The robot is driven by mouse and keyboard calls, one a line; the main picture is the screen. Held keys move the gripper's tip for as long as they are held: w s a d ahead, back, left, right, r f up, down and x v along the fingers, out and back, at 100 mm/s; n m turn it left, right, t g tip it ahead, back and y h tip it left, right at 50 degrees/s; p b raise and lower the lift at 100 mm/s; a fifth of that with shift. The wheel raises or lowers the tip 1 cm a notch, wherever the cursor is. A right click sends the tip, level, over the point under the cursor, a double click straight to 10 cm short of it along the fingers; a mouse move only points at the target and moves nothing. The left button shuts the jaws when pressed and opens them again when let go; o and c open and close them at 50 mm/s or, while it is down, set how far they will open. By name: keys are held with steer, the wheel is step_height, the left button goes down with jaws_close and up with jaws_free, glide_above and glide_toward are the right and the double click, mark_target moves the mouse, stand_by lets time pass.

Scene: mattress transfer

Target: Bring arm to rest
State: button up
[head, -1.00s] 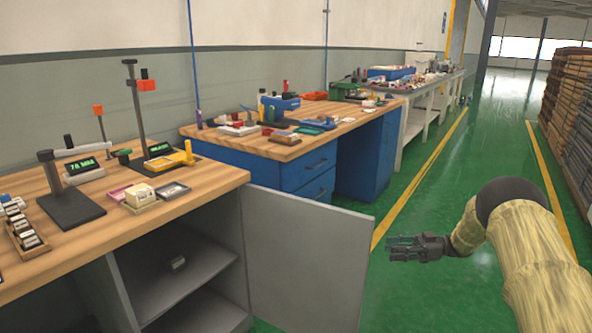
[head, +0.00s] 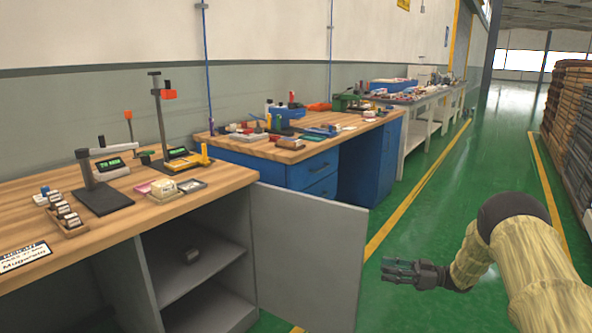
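My gripper (head: 402,271) is at the lower right of the head view, in the air over the green floor and pointing left. Its dark fingers appear apart with nothing between them. My arm (head: 510,250), in a straw-coloured cover, comes in from the lower right and bends at a dark joint. The gripper is to the right of the open grey cabinet door (head: 308,255) and apart from it in the picture.
A blue-drawer bench (head: 318,180) stands behind. Stacked pallets (head: 575,120) stand far right. The green aisle (head: 490,150) is clear.

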steer(key=s+a+f+m+t+h, duration=0.4)
steer(key=s+f+m+h, duration=0.15)
steer(key=f, duration=0.55)
steer(key=s+a+f+m+t+h, duration=0.4)
steer(key=s+f+m, duration=0.15)
steer(key=f, duration=0.45)
steer(key=s+f+m+g+h, duration=0.25)
steer(key=s+f, duration=0.25)
steer(key=s, duration=0.8)
steer(key=s+f+m+g+h, duration=0.2)
steer(key=s+f+g+h, duration=0.25)
steer(key=s, duration=0.95)
steer(key=s+r+g+h, duration=0.2)
steer(key=s+g, duration=0.3)
steer(key=s, duration=1.4)
step_height(320, 180, up, 26)
steer(key=p, duration=2.6)
steer(key=shift+d+r, duration=0.25)
steer(key=shift+d, duration=0.1)
steer(key=shift+d+m, duration=0.1)
steer(key=shift+m, duration=0.25)
